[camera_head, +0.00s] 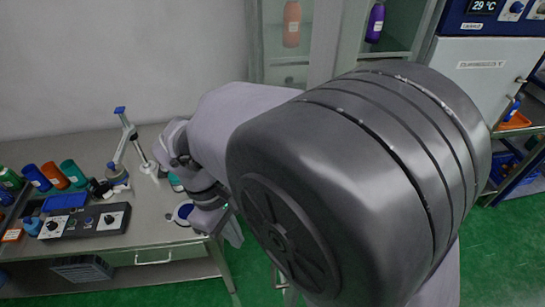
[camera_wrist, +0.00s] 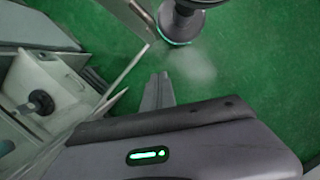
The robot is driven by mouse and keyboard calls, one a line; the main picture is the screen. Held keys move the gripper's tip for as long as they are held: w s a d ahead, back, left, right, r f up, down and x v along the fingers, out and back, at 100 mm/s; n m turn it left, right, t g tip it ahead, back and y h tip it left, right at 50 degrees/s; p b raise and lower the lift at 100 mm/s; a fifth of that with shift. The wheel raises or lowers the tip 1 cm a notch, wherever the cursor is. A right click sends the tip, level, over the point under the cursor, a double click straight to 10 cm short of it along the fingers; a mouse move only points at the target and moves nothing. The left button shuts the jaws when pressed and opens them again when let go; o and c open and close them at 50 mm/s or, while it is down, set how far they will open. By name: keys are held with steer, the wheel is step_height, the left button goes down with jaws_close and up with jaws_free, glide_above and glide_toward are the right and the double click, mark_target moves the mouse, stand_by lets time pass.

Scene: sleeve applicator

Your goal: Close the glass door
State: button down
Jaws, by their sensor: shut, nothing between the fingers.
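A glass-fronted cabinet (camera_head: 325,40) stands against the back wall in the camera_head view. A glass door panel (camera_head: 268,45) shows at its left, with an orange bottle (camera_head: 291,24) behind it. A purple bottle (camera_head: 375,22) stands at the right. My arm hides the cabinet's lower part, so how far the door stands open cannot be told. My gripper (camera_head: 235,236) is low beside the workbench's right end. In the camera_wrist view its fingers (camera_wrist: 158,90) are together and empty above the green floor, with no clear contact.
The workbench (camera_head: 150,222) at left carries a stand (camera_head: 127,135), several coloured bottles and a control box (camera_head: 85,222). A white oven-like machine (camera_head: 480,70) stands at the right, next to a shelf with blue bins (camera_head: 515,172). Green floor is open at the lower right.

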steer(key=s+d+f+b, duration=0.2)
steer(key=d+f, duration=0.4)
steer(key=f, duration=0.3)
steer(key=shift+s+f+b, duration=0.25)
steer(key=shift+s+b, duration=0.15)
steer(key=shift+b, duration=0.15)
steer(key=shift+d, duration=0.1)
